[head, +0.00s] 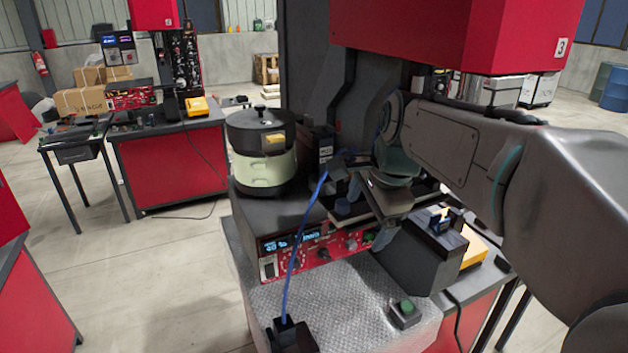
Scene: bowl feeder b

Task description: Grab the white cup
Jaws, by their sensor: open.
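I cannot make out a clear white cup in the head view. The nearest pale thing is the cream lower body of a round, dark-lidded bowl feeder (262,170) on the machine, left of my gripper. My gripper (350,205) is open, low over the machine's right part, behind the red control panel. Its fingers are small and dark here, and my arm and wrist hide much of what lies behind and below them. I cannot tell whether anything is between the fingers.
A blue cable (296,255) rises from the plate toward my gripper. A green button box (405,312) sits on the plate. A dark box (425,258) stands right. A red housing (455,35) hangs above.

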